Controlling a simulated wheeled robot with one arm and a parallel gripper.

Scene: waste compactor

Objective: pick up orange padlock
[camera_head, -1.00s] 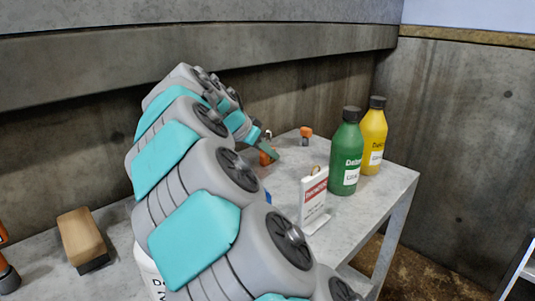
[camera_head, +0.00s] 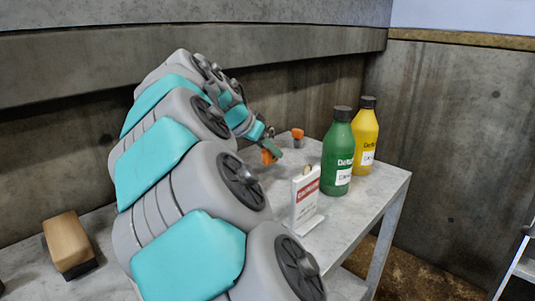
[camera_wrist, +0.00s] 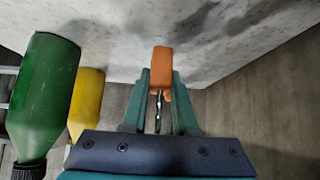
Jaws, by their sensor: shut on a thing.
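The orange padlock (camera_wrist: 162,60) sits between the two green fingers of my gripper (camera_wrist: 161,80) in the wrist view. Its metal shackle points back toward the palm. In the head view the padlock (camera_head: 269,155) shows as a small orange patch at the far end of my arm, with my gripper (camera_head: 270,146) closed around it. It is over the grey table (camera_head: 365,205); I cannot tell how wide any gap beneath it is.
A green bottle (camera_head: 338,155) and a yellow bottle (camera_head: 366,135) stand to the right. A white sign (camera_head: 305,197) stands in front of them. A small orange item (camera_head: 297,134) is behind the padlock. A brown-topped block (camera_head: 69,243) lies at the left.

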